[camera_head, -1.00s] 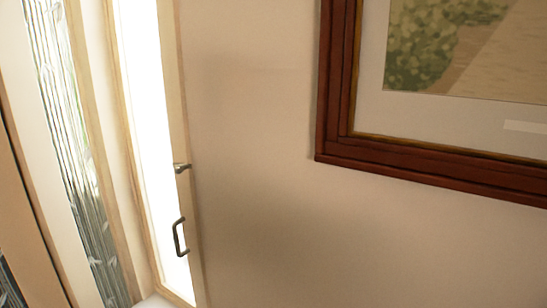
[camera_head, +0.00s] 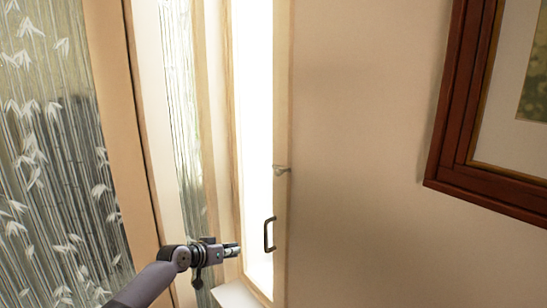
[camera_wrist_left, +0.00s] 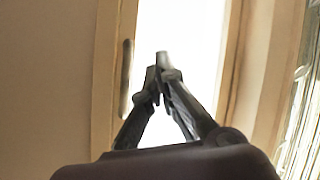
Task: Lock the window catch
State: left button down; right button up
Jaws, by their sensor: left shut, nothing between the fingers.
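The window catch (camera_head: 281,170) is a small metal lever on the right frame of the bright narrow window (camera_head: 252,120). Below it a dark metal pull handle (camera_head: 267,235) stands on the same frame. My left gripper (camera_head: 238,249) comes in from lower left, in front of the window's lower part, left of the handle and below the catch. It looks apart from both. In the left wrist view its fingertips (camera_wrist_left: 161,62) are together and empty, against the bright pane, with the handle (camera_wrist_left: 126,77) to their left. The catch is not clear there. My right gripper is not in view.
A glass panel with a white bamboo pattern (camera_head: 45,150) and its wooden post (camera_head: 118,110) stand at the left. A white sill (camera_head: 235,295) lies under the window. A dark red picture frame (camera_head: 460,120) hangs on the plain wall (camera_head: 355,200) at right.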

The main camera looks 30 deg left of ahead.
pick_arm(q)
notch_tip(320, 180, up, 19)
jog(key=d+m+t+h, duration=0.2)
jog(key=d+h, duration=0.1)
jog(key=m+h+p, duration=0.1)
jog(key=m+h, duration=0.1)
send_near(275, 168)
jog(key=s+d+r, duration=0.3)
jog(key=s+r, duration=0.2)
jog(key=p+x, duration=0.5)
jog(key=x, duration=0.4)
jog(key=shift+w+f, duration=0.1)
jog(key=shift+w, duration=0.1)
jog(key=f+m+b, duration=0.1)
jog(key=b, duration=0.1)
jog(key=d+f+b, duration=0.1)
jog(key=b, duration=0.1)
jog(key=shift+s+m, duration=0.4)
